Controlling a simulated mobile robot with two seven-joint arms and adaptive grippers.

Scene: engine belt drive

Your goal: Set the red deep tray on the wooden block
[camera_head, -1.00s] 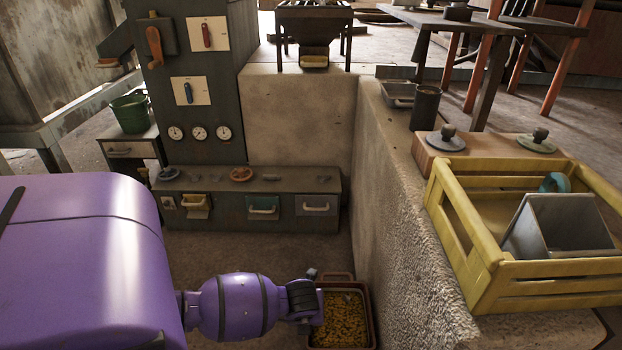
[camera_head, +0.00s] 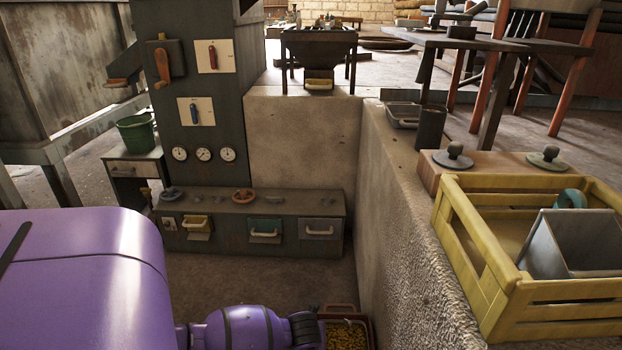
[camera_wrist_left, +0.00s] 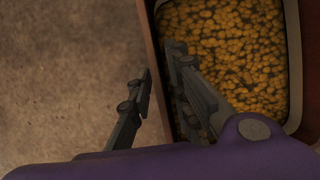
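The red deep tray (camera_head: 372,328) stands low beside the concrete wall, cut off by the bottom edge of the head view. It holds many yellow-brown pieces. In the left wrist view its near side wall (camera_wrist_left: 150,35) runs between the fingers of my left gripper (camera_wrist_left: 159,62). One finger is outside the tray and one is inside, with a gap between them; firm contact does not show. In the head view my left fingers are hidden or out of frame. A wooden block (camera_head: 431,178) lies on the concrete ledge at right, with two knobbed discs on top. My right gripper is out of view.
A yellow crate (camera_head: 470,235) with a grey metal bin (camera_head: 572,245) stands on the ledge in front of the block. The concrete wall (camera_head: 395,240) rises right of the tray. A low drawer cabinet (camera_head: 275,212) stands behind. The floor left of the tray is clear.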

